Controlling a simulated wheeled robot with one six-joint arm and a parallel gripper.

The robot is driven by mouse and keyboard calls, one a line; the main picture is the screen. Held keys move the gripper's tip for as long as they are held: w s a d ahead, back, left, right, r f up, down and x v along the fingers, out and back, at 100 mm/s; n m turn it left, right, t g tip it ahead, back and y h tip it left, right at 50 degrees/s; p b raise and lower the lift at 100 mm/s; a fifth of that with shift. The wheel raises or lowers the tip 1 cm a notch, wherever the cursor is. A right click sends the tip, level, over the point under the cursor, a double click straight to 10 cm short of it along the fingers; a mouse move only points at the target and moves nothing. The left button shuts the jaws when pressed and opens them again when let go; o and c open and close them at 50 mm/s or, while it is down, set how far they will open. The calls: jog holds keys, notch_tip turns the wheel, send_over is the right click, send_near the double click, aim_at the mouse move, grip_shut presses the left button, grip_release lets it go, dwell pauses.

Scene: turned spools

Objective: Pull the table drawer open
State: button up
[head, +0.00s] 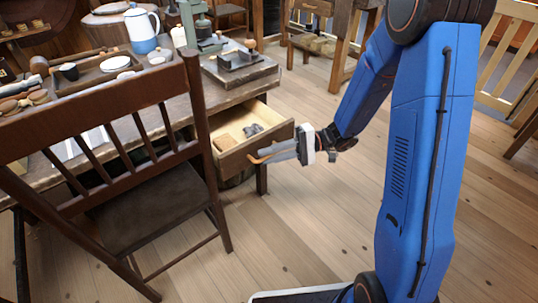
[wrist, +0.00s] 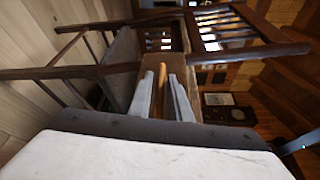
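The table drawer (head: 262,135) stands pulled out from the wooden table (head: 180,112), with its inside showing in the head view. A tan block (head: 225,142) and a small dark grey object (head: 252,130) lie in it. My gripper (head: 268,154) is at the outside of the drawer front, its grey fingers on the orange-brown handle (head: 257,159). In the wrist view the handle (wrist: 164,71) shows between the two fingertips (wrist: 162,82), so my gripper appears shut on it. The fingers hide part of the handle.
A dark wooden chair (head: 150,205) stands close to the left of the drawer. The tabletop holds a tray (head: 100,72), a blue and white jug (head: 140,28) and a tool on a board (head: 240,70). The floor (head: 300,220) in front of the drawer is clear.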

jog(key=shift+o, duration=0.5)
jog(key=shift+w+d+r, duration=0.1)
jog(key=shift+w+d, duration=0.05)
jog(key=shift+d, duration=0.4)
jog(key=v, duration=1.6)
jog(key=shift+d, duration=0.15)
